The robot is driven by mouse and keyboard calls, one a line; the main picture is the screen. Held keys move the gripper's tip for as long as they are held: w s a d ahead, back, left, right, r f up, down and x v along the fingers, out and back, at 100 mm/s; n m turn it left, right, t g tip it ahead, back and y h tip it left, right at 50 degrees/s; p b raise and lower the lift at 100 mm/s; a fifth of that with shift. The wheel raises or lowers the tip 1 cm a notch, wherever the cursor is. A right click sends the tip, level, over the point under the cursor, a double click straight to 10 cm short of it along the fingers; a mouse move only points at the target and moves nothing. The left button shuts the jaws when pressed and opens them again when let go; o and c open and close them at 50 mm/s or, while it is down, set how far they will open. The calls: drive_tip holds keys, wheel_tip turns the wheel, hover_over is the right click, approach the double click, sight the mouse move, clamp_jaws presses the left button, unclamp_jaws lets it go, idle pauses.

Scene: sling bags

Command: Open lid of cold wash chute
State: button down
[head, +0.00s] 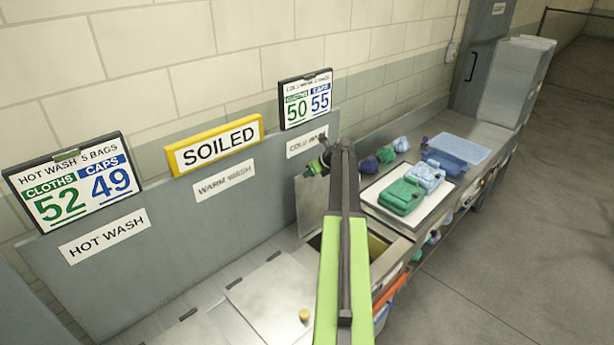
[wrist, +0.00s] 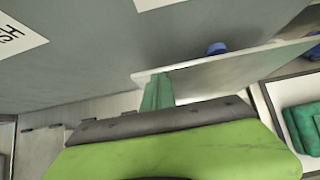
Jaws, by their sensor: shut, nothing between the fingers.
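The cold wash chute lid (head: 311,208) is a grey panel raised on its back edge, tilted up near the back panel under the partly hidden cold wash sign (head: 303,144). The chute opening (head: 376,246) shows dark and yellowish in front of it, partly behind my arm. My gripper (head: 318,165) is shut and empty at the lid's upper edge. In the wrist view the green fingertips (wrist: 158,92) are close against the lid (wrist: 240,68); I cannot tell if they touch. A blue knob (wrist: 215,48) shows on the lid's far side.
A closed lid with a yellow knob (head: 305,315) lies to the left. A white tray with green and blue folded bags (head: 402,196) sits right of the opening, with several bundles behind it. The back panel (head: 140,250) stands close behind my gripper.

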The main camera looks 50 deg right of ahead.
drive_tip(key=p+v, duration=0.5)
drive_tip(key=v, duration=0.2)
drive_tip(key=shift+s+r, duration=0.15)
drive_tip(key=shift+r, duration=0.1)
drive_tip(key=shift+a, duration=0.1)
drive_tip(key=w+a+f+n+g+y+b, duration=0.15)
drive_tip(key=a+f+n+b, duration=0.3)
drive_tip(key=a, duration=0.65)
drive_tip(key=w+a+f+n+g+b, duration=0.1)
drive_tip(key=w+a+f+n+b, duration=0.2)
drive_tip(key=a+f+n, duration=0.5)
drive_tip(key=w+a+f+n+g+y+b, duration=0.1)
drive_tip(key=w+a+f+n+g+b, duration=0.15)
drive_tip(key=a, duration=1.05)
drive_tip(key=s+a+f+n+g+b, duration=0.1)
drive_tip(key=s+a+f+n+b, duration=0.2)
drive_tip(key=a+n, duration=0.4)
drive_tip(key=s+a+f+n+g+h+b, duration=0.1)
drive_tip(key=s+a+f+n+b, duration=0.3)
drive_tip(key=a, duration=0.8)
drive_tip(key=s+a+f+n+g+h+b, duration=0.1)
drive_tip(key=s+a+f+n+b, duration=0.2)
drive_tip(key=a+n, duration=0.7)
wheel_tip(320, 180, down, 4)
drive_tip(key=shift+s+a+r+n+g+b, duration=0.15)
drive_tip(key=shift+a+n+g+b, duration=0.2)
drive_tip(key=shift+b, duration=0.6)
